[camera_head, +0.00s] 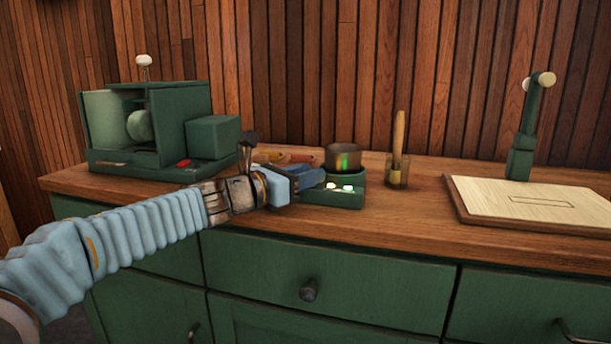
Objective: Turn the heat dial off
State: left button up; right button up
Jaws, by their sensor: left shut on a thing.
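A small green heater unit (338,198) stands on the wooden counter, with a dark metal pot (343,158) on top. Its front panel has pale knobs or lights (347,189) with a green glow. Which of these is the heat dial is too small to tell. My left gripper (318,179) reaches in from the left, its fingertips at the left side of the heater's front panel. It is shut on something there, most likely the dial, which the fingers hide. My right gripper is not in view.
A green machine (150,125) stands at the left. A brush in a wooden holder (397,172) is right of the heater. A pale board (530,205) and a green stand (522,150) are at the right. Colored-handled tools (270,157) lie behind my left gripper. Green drawers (330,280) are below.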

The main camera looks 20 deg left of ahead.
pick_arm(q)
jog(key=n+t+y+b, duration=0.1)
jog(key=n+y+b, duration=0.1)
jog(key=n+t+y+b, duration=0.1)
jog(key=n+y+b, duration=0.1)
jog(key=y+b, duration=0.1)
jog(key=n+t+y+b, duration=0.1)
jog(key=y+b, duration=0.2)
jog(key=shift+f+n, duration=0.3)
jog(key=shift+n, duration=0.1)
jog(key=n+y+b, duration=0.1)
jog(key=y, duration=0.2)
jog(key=shift+d+r+n, duration=0.1)
jog(key=shift+r+n, duration=0.05)
jog(key=shift+n, duration=0.15)
jog(key=n+y, duration=0.1)
jog(key=y, duration=0.1)
jog(key=shift+r+n+y, duration=0.15)
jog(key=shift+n+y, duration=0.25)
jog(key=n+g+y+p, duration=0.1)
jog(key=y, duration=0.1)
jog(key=shift+n+y, duration=0.3)
jog(key=shift+n, duration=0.1)
jog(key=shift+n+g+y+p, duration=0.5)
jog(key=shift+n+y, duration=0.1)
jog(key=shift+y, duration=0.3)
jog(key=o, duration=0.9)
jog(key=shift+s, duration=0.1)
